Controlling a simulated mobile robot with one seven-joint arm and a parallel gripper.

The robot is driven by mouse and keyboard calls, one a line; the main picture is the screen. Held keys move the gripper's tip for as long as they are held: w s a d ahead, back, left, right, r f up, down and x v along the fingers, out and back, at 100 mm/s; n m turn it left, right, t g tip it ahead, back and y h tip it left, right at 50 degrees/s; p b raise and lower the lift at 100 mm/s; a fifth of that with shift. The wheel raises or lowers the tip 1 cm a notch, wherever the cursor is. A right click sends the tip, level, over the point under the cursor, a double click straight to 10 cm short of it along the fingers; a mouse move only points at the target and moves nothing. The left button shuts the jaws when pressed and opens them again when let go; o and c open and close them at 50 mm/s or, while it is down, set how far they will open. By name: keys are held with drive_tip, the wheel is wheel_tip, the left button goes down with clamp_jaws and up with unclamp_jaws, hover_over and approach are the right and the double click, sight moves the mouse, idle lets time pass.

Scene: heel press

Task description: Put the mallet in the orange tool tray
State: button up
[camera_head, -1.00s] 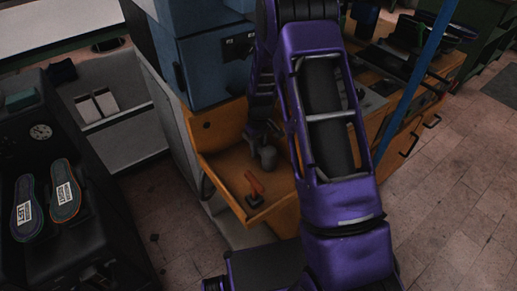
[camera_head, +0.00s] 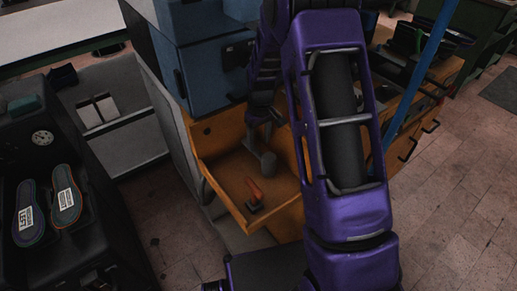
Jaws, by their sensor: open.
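The orange tool tray (camera_head: 227,180) is an open drawer-like tray below the blue cabinet, in the middle of the view. A grey mallet (camera_head: 268,163) with a blunt round head appears to lie in its far part, its handle running up and left towards my gripper. My gripper (camera_head: 257,130) is dark and small in the picture, over the back of the tray, just above the mallet. It is open and appears apart from the mallet. Its fingertips are hard to make out. My purple arm hides the tray's right side.
The blue cabinet (camera_head: 205,65) rises behind. A blue post (camera_head: 415,85) stands at right. A black press with two insoles (camera_head: 65,200) is at left. Floor is clear at right.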

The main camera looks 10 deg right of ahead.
sight(259, 152)
wheel_tip(259, 152, up, 5)
drive_tip(key=shift+s+f, duration=0.1)
drive_tip(key=shift+s, duration=0.05)
idle(0.5)
